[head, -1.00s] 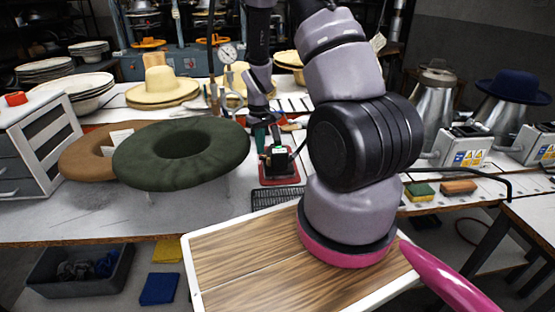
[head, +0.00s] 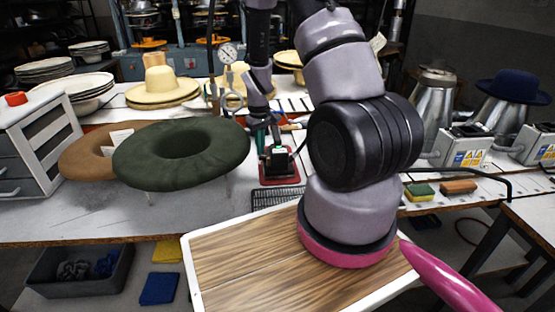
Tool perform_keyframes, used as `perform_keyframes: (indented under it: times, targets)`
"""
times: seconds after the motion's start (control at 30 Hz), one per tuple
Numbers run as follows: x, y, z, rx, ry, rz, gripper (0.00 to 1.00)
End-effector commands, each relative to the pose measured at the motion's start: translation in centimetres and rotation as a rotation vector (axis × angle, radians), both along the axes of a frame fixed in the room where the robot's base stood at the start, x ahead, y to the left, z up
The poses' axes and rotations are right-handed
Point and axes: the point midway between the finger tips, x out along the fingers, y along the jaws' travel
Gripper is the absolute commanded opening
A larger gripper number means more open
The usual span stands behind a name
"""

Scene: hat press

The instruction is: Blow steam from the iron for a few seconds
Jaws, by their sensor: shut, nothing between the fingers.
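The iron (head: 278,158) is small and dark. It stands on a red-edged rest (head: 279,180) at the middle of the bench. My gripper (head: 263,127) hangs from the dark arm link, beside the back of the iron. It is shut with nothing between its fingers. The fingertips are small and partly lost against the iron's dark and green parts, so I cannot tell whether they touch it. No steam shows around the iron.
A green felt ring (head: 215,140) and a brown one (head: 85,155) stand to the left. A dark wire grid (head: 277,197) lies in front of the iron. A pressure gauge (head: 228,53) and straw hats (head: 160,85) are behind.

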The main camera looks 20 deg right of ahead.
Motion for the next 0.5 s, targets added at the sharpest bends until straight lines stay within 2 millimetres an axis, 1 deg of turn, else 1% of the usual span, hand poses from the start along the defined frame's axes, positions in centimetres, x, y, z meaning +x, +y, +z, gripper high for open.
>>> perform_keyframes:
  times: [0.5]
  targets:
    - [0.04, -0.01, -1.04, 0.000, -0.001, 0.000, 0.00]
